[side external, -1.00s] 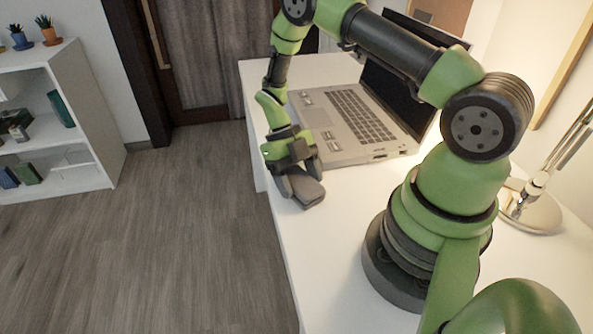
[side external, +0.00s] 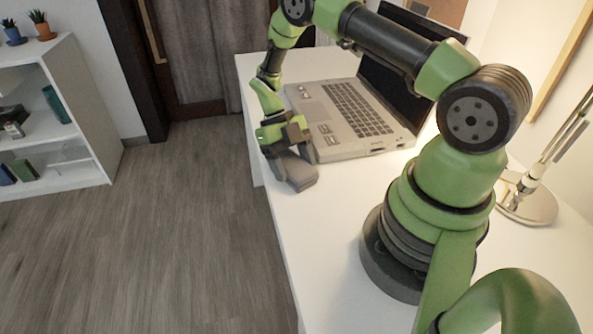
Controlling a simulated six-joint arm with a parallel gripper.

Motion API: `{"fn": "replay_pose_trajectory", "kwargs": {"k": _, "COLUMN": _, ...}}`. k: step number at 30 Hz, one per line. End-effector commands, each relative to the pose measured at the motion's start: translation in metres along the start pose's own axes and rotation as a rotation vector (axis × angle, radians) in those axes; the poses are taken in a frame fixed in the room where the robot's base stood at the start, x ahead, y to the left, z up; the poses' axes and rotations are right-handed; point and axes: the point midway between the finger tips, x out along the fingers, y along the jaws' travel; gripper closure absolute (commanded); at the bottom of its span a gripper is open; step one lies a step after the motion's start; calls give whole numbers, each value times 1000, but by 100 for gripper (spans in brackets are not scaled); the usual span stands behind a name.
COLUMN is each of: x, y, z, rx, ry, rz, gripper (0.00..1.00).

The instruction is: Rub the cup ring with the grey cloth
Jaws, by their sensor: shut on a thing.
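My gripper (side external: 290,163) is near the left edge of the white desk (side external: 325,255), in front of the laptop's near left corner. It points down and is shut on the grey cloth (side external: 299,175), a small dark grey folded piece at the desk top. I cannot tell whether the cloth presses on the surface or is just above it. The cup ring does not show; the cloth and gripper may cover it.
The open laptop (side external: 341,118) lies close beside my gripper, to its right and behind. A lamp (side external: 527,205) stands at the desk's right. The desk edge drops to the floor on the left. The desk front is clear.

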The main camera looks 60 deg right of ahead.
Motion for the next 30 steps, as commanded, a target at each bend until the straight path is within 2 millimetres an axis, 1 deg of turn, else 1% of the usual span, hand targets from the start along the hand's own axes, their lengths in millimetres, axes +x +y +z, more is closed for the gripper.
{"fn": "replay_pose_trajectory", "kwargs": {"k": 6, "x": -10, "y": -8, "z": 16, "rx": 0, "ry": -3, "rz": 0, "gripper": 60}}
{"fn": "replay_pose_trajectory", "kwargs": {"k": 8, "x": -13, "y": -10, "z": 18, "rx": 1, "ry": -2, "rz": 0, "gripper": 60}}
{"fn": "replay_pose_trajectory", "kwargs": {"k": 9, "x": -15, "y": -9, "z": 16, "rx": 0, "ry": -1, "rz": -1, "gripper": 60}}
{"fn": "replay_pose_trajectory", "kwargs": {"k": 12, "x": -33, "y": -9, "z": 4, "rx": -1, "ry": -4, "rz": 0, "gripper": 60}}
{"fn": "replay_pose_trajectory", "kwargs": {"k": 30, "x": -76, "y": -9, "z": -24, "rx": -1, "ry": -2, "rz": 0, "gripper": 60}}
